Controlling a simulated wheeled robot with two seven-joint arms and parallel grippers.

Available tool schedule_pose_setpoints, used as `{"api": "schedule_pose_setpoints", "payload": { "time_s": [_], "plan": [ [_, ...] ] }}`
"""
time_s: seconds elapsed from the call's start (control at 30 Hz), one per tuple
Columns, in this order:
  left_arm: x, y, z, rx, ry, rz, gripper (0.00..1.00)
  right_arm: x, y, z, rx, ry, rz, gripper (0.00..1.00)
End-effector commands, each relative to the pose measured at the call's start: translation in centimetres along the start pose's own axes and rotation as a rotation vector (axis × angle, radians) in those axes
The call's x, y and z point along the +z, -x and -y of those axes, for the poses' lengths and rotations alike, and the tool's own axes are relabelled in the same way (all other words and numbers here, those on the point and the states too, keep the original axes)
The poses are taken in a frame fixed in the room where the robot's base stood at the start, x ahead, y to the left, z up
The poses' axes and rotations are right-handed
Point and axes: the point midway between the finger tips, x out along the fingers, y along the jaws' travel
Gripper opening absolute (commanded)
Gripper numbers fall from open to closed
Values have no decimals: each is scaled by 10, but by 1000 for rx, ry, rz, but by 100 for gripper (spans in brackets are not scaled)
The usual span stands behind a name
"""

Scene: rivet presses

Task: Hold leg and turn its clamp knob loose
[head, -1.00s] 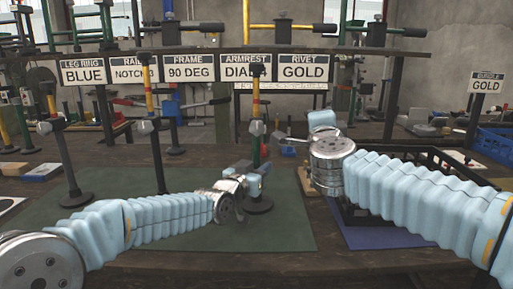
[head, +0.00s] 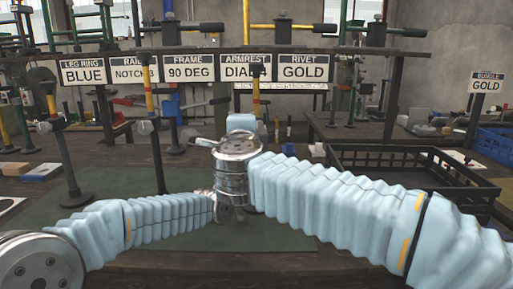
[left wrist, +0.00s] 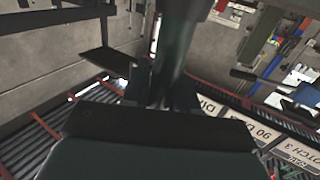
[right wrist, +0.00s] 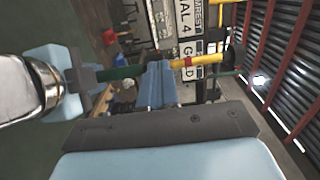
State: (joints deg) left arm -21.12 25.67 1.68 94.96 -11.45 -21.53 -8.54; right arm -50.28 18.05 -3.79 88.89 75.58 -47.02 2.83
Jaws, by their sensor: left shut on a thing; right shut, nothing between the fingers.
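The leg is a dark green upright with a yellow upper part (head: 256,95); my right wrist hides most of it in the head view. In the left wrist view the green shaft (left wrist: 178,45) runs between the fingers of my left gripper (left wrist: 165,98). The right wrist view shows my left gripper (right wrist: 82,77) shut around the green section (right wrist: 122,72), with the yellow section (right wrist: 195,63) farther right. My right gripper (right wrist: 157,85) is shut and empty, close beside the leg. I cannot clearly make out the clamp knob.
Other legs stand at the left (head: 62,145) and left centre (head: 153,130). A sign rail (head: 230,52) crosses behind. A black crate (head: 400,158) is at the right, with a blue bin (head: 495,145) beyond. The green mat (head: 290,238) has clear room in front.

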Motion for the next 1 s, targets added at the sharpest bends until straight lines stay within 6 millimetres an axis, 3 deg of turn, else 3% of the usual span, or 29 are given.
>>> {"api": "schedule_pose_setpoints", "payload": {
  "time_s": [0.23, 1.0],
  "plan": [
    [1, 0, 0, 1, -1, 1, 0, -1, -16, -1, 0, 0, -2, 0],
    [3, 0, -3, 5, -1, 5, 0, -7, -18, -6, 5, 2, -6, 0]
  ]
}}
